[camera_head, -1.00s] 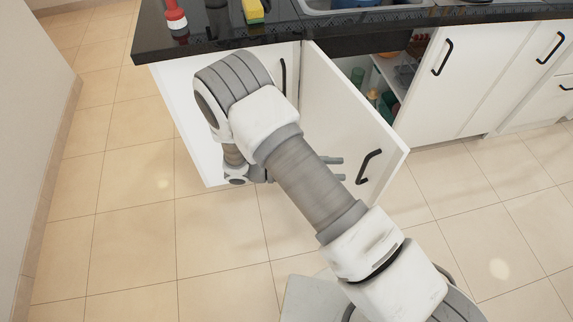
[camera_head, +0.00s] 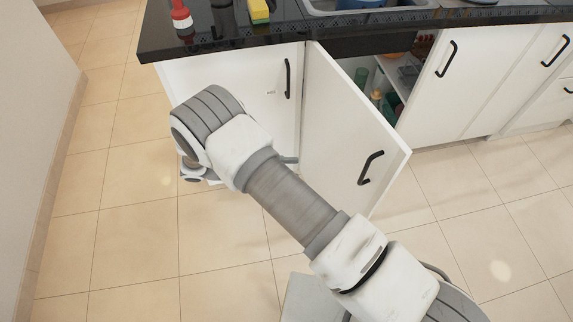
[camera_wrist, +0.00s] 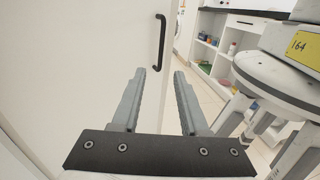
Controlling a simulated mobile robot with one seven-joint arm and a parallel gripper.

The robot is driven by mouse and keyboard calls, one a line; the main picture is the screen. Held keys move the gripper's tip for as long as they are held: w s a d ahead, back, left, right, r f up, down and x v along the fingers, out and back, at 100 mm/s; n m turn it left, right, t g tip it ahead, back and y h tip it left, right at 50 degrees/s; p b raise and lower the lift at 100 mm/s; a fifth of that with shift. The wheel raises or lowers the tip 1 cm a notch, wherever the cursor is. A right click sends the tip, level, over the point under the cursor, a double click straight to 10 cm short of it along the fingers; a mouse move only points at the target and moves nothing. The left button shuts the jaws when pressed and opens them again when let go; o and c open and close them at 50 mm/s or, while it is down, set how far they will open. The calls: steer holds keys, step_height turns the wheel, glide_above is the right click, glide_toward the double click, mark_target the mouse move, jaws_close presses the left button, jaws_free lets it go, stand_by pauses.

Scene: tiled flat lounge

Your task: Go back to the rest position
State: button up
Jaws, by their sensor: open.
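My gripper (camera_wrist: 160,85) is open and empty in the wrist view, its two fingers parallel and apart. It points along a white cabinet door with a black handle (camera_wrist: 161,42), and nothing lies between the fingers. In the head view my arm reaches from the lower right to the front of the counter.
The open door stands out from the black counter (camera_head: 400,30), with shelves of items (camera_head: 388,92) behind it. A red bottle (camera_head: 181,16) and a yellow sponge (camera_head: 259,11) stand on the counter. Tiled floor (camera_head: 120,230) is clear at left.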

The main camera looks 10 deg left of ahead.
steer(key=w+d+r+m+g+y, duration=0.1)
steer(key=d+r+m+g+y, duration=0.2)
steer(key=d+r+m+y, duration=0.35)
steer(key=w+d+r+m+g+y, duration=0.1)
steer(key=d+r+m+g+y, duration=0.2)
steer(key=d+r, duration=0.65)
steer(key=s+d+r+m+t+y, duration=0.4)
steer(key=s+r+m, duration=0.1)
steer(key=s+r, duration=0.15)
steer(key=s+d+r+m+t+y, duration=0.4)
steer(key=s+r+m, duration=0.1)
steer(key=r+m, duration=0.15)
step_height(320, 180, up, 18)
steer(key=p, duration=1.7)
steer(key=shift+w+a+n+p, duration=0.15)
steer(key=shift+a+n+p, duration=0.15)
steer(key=shift+n+p, duration=0.1)
steer(key=shift+d, duration=0.15)
